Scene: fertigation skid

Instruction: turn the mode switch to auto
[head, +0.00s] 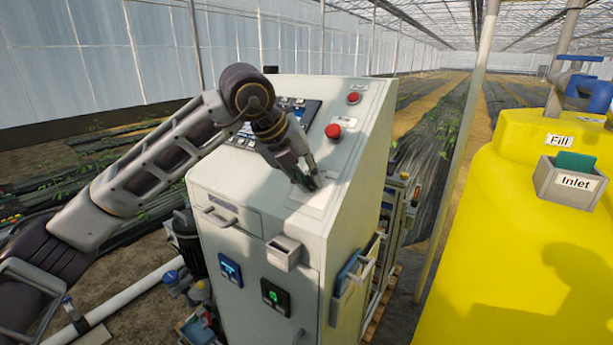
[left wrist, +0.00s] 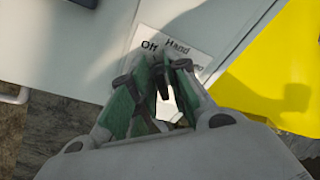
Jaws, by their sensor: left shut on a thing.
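The mode switch has a white label plate (left wrist: 198,50) on the sloped top of the grey cabinet (head: 256,226). "Off" and "Hand" can be read on the plate in the left wrist view; a third word at the right is mostly covered. My left gripper (head: 311,184) reaches down to the plate from the upper left. In the left wrist view its green-padded fingers (left wrist: 163,85) are closed around the dark switch knob (left wrist: 163,88). The fingers hide most of the knob, so I cannot tell which word it points at. My right gripper is not in view.
Two red buttons (head: 333,131) and a display screen (head: 298,110) sit higher on the cabinet's sloped face. A yellow tank (head: 520,250) with a grey "Inlet" box (head: 570,186) stands at the right. A pole (head: 455,150) rises between the cabinet and the tank.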

